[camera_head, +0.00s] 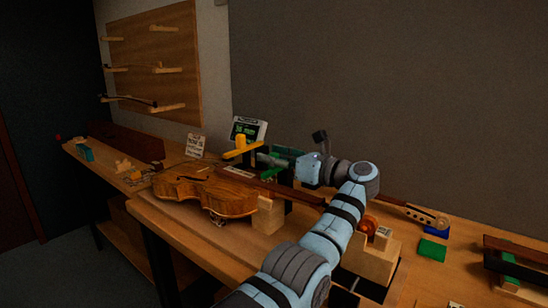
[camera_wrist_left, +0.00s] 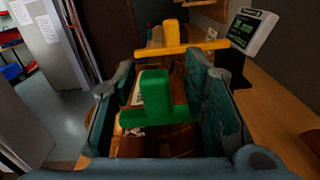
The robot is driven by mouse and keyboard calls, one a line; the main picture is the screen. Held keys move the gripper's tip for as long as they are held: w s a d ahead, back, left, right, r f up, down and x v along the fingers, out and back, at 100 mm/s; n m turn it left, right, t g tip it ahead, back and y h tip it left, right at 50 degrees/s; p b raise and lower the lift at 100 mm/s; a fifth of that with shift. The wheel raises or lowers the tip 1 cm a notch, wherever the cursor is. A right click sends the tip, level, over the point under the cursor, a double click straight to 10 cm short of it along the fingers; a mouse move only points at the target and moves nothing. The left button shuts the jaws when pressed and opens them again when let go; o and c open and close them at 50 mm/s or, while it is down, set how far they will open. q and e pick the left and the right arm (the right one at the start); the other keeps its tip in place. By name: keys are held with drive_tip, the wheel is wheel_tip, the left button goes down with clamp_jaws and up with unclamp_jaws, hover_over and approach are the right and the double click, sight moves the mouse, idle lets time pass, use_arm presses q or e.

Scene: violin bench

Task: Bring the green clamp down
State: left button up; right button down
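The green clamp (camera_wrist_left: 154,92) has an upright block on a flat green bar. In the left wrist view it sits between the two fingers of my left gripper (camera_wrist_left: 162,110), with brown wood below it. The fingers are spread wide, with visible room beside the upright block. In the head view my left gripper (camera_head: 268,160) is over the violin's neck end, and the green clamp (camera_head: 286,152) is partly hidden by it. The violin (camera_head: 205,188) lies on the bench. I cannot tell whether the clamp touches the wood. My right gripper is not in view.
A yellow clamp (camera_head: 240,149) stands just left of my left gripper, and a small display (camera_head: 248,130) is behind it. A wooden block (camera_head: 268,216) stands near the violin. A green pad (camera_head: 432,250) lies on the bench at right.

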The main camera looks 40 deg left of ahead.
use_arm(q)
drive_tip(key=shift+d, duration=0.2)
drive_tip(key=d, duration=0.7)
drive_tip(key=shift+w, duration=0.1)
